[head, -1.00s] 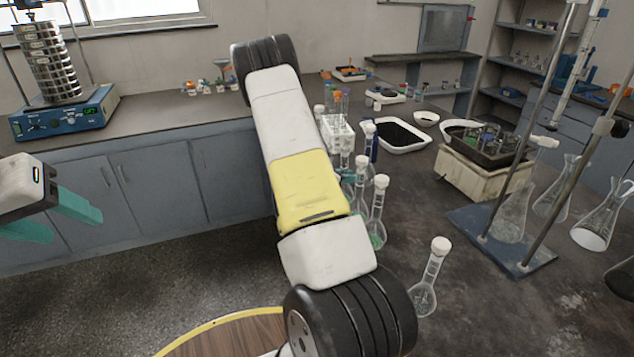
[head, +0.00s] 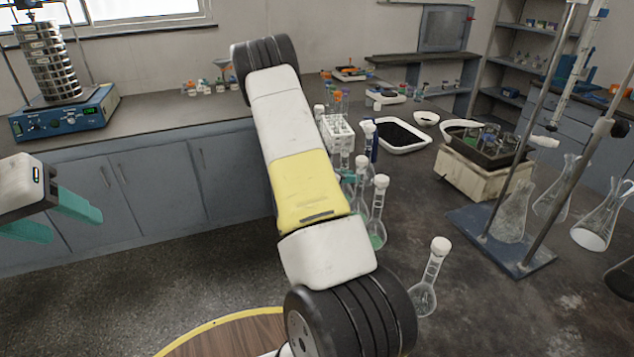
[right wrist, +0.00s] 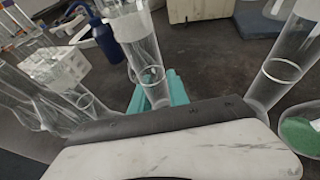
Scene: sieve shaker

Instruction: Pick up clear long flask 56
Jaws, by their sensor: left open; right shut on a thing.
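In the right wrist view my right gripper (right wrist: 160,90) has its teal fingers closed around the neck of a clear long flask (right wrist: 144,58) with a white top. No number is readable on it. In the head view a bit of teal of this gripper (head: 347,173) shows among the flasks, mostly hidden by my arm. Other clear long flasks with white stoppers stand close by, one with green contents (head: 377,215) and one alone nearer the front (head: 430,278). My left gripper (head: 75,224) is open and empty at the left, over the floor.
A white tube rack (head: 338,130), a dark blue bottle (right wrist: 100,35) and a white tray (head: 402,135) are near the flasks. A stand with a grey-blue base (head: 508,255) is at right. A sieve shaker (head: 62,120) is on the left counter. Dark tabletop is free around the lone flask.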

